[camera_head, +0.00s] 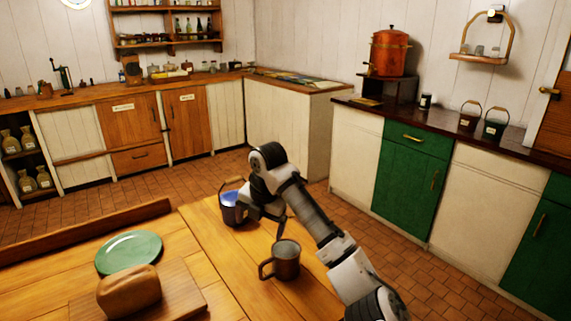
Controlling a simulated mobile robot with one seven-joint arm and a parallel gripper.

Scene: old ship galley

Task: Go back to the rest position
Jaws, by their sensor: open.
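My gripper (262,207) is at the end of my arm, which reaches from the lower right over the wooden table (225,262). The gripper is open. It is low at the table's far edge, right beside a blue-and-dark bucket (232,212) with a raised handle. In this view the gripper overlaps the bucket's right side, and I cannot tell whether they touch. A brown metal mug (286,262) stands upright on the table, nearer than the gripper and left of my forearm.
A green plate (129,252) and a bread loaf (128,290) on a cutting board (182,287) are at the table's left. A raised wooden edge (90,233) runs along the far left. Beyond is open tiled floor (195,184), with cabinets (410,165) along the walls.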

